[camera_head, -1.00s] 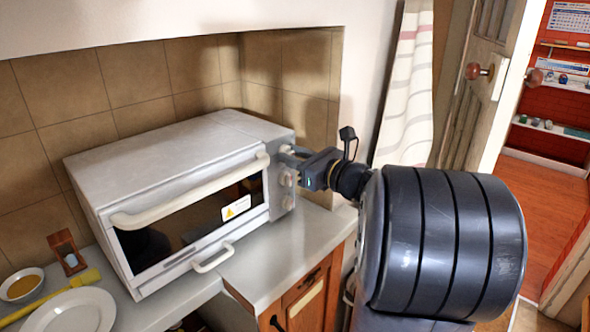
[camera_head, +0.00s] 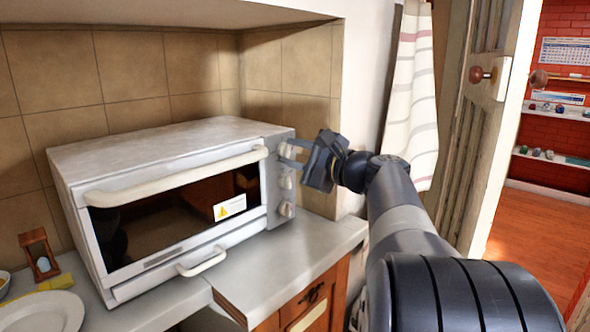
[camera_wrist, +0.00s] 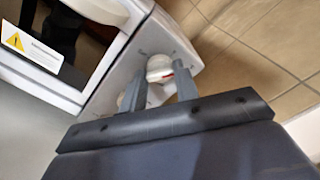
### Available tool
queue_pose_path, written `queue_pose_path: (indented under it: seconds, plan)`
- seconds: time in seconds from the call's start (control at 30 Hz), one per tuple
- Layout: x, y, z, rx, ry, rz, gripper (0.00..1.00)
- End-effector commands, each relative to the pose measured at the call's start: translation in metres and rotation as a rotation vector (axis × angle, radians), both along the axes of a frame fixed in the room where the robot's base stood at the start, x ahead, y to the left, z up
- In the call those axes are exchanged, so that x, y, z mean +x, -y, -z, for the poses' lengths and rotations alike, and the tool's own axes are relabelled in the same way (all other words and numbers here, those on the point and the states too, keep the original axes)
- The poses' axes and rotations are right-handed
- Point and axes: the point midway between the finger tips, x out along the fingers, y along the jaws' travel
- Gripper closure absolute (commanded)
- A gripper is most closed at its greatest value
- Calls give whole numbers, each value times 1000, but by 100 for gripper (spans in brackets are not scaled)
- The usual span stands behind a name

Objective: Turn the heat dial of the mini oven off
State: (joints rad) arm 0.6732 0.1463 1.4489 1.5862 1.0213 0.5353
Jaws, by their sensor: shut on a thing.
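The mini oven (camera_head: 150,135) is a white box on the counter, with a dark glass door and a column of knobs on its right front. My gripper (camera_head: 288,152) reaches in from the right and is shut on the top dial (camera_head: 285,148). In the wrist view, my gripper's two grey fingers (camera_wrist: 158,84) lie on either side of the pale round dial (camera_wrist: 160,67), which carries a red mark. The middle knob (camera_head: 284,181) and bottom knob (camera_head: 286,209) are clear of the fingers. The dial labels are too small to read.
The oven door has a long cream handle (camera_head: 180,178) and a warning sticker (camera_head: 229,208). A plate (camera_head: 42,314) and a small wooden-framed timer (camera_head: 40,254) are at the left. A curtain (camera_head: 411,100) and an open door (camera_head: 480,130) stand at the right.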

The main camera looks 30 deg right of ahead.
Motion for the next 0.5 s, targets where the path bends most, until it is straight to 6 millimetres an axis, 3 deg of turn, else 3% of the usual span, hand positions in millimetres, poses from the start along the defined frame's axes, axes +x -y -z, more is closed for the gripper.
queue_pose_path:
  seconds: [0.03, 0.5]
  plan:
    - [0, 0, 7, -45, 16, 0, 93]
    - [0, 0, 5, -402, 145, -1, 93]
